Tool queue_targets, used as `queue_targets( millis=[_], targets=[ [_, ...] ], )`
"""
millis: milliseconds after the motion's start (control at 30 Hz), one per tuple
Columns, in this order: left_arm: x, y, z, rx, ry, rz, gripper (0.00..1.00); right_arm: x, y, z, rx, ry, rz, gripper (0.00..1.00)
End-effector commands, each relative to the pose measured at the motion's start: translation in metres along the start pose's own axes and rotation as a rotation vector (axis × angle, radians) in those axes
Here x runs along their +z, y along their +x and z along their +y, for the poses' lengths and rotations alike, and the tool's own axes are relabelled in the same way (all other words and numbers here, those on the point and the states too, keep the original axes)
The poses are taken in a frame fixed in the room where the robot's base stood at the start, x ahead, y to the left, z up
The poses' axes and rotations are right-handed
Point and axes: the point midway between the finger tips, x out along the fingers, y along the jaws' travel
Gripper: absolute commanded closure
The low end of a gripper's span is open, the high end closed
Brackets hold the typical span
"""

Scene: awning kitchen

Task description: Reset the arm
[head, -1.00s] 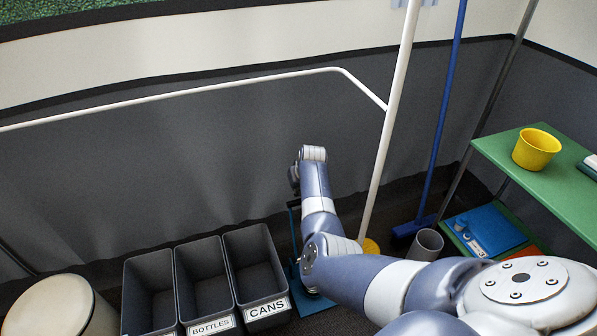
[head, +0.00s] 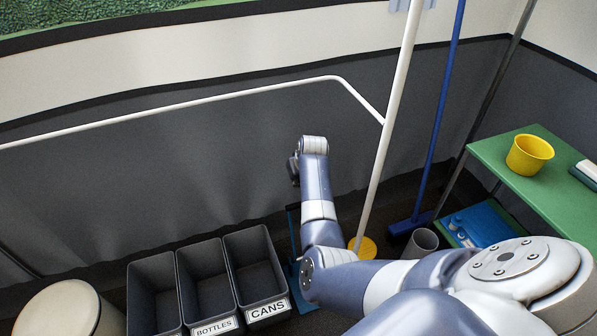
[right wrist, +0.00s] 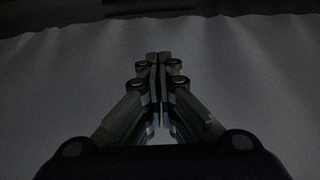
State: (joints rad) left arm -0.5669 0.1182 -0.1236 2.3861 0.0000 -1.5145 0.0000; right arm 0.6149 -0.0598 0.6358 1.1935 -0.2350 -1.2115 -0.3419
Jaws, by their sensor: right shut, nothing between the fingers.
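My right arm (head: 320,210) reaches forward from the lower right of the head view, its forearm raised in front of the dark wall panel. Its gripper (right wrist: 158,58) shows in the right wrist view with both fingers together and nothing between them. In the head view, only a small dark part near the wrist shows, and the fingers are not clear. The plain grey wall surface (right wrist: 60,80) fills most of the right wrist view behind the fingers. My left arm and left gripper are not in view.
Three dark bins stand below left of the arm, two labelled BOTTLES (head: 215,327) and CANS (head: 268,310). A white pole (head: 388,130), a blue broom (head: 440,110) and a grey cylinder (head: 420,242) stand to its right. A green shelf (head: 535,195) holds a yellow cup (head: 529,155).

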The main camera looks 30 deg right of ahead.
Motion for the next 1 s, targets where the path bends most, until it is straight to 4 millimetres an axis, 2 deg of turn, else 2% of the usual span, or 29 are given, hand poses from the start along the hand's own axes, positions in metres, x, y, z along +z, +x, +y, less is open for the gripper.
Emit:
queue_targets(
  millis=[33,300,667,767,833,1000],
  targets=[
    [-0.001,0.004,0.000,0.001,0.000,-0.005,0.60,-0.001,-0.010,0.000,0.000,0.000,0.001,1.00],
    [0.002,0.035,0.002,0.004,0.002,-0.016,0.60,0.002,-0.026,0.000,0.000,-0.001,-0.001,1.00],
    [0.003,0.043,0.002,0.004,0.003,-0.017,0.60,0.004,-0.030,0.000,0.002,-0.002,-0.002,1.00],
    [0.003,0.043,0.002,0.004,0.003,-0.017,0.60,0.015,-0.029,0.006,0.021,-0.011,-0.008,1.00],
    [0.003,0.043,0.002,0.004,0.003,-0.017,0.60,0.031,-0.029,0.012,0.046,-0.026,-0.014,1.00],
    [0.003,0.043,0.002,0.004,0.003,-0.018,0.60,0.087,-0.035,0.020,0.110,-0.098,-0.031,1.00]
  ],
)
